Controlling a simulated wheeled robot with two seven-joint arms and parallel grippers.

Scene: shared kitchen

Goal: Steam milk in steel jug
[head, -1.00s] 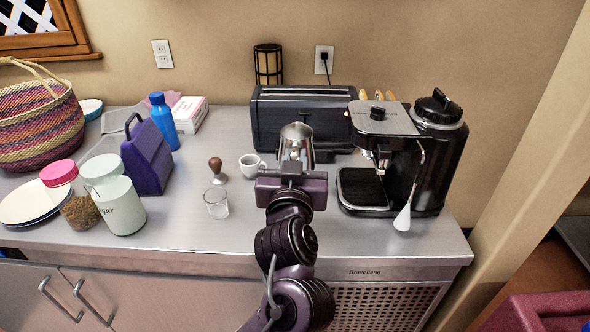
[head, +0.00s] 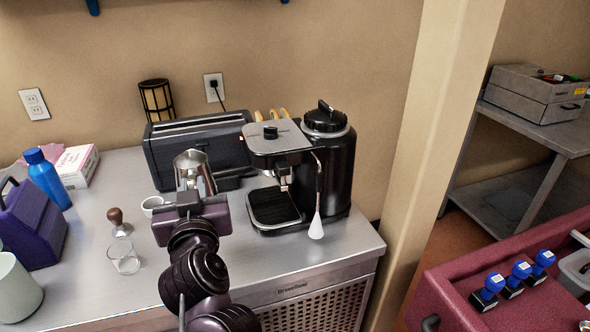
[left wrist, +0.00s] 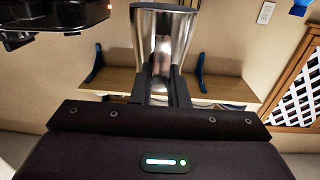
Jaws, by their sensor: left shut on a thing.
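The steel jug (head: 194,171) is held upright above the counter, in front of the toaster. My left gripper (head: 188,198) is shut on it, and in the left wrist view the jug (left wrist: 162,40) stands between the two fingers (left wrist: 160,90). The black espresso machine (head: 276,150) stands to the right of the jug. The jug is apart from the wand. My right gripper is not in view.
The toaster (head: 165,150) stands behind the jug. A white cup (head: 151,206), a tamper (head: 118,220) and a glass (head: 124,258) stand left of my arm. A maroon cart (head: 455,280) with blue-topped stamps stands at right.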

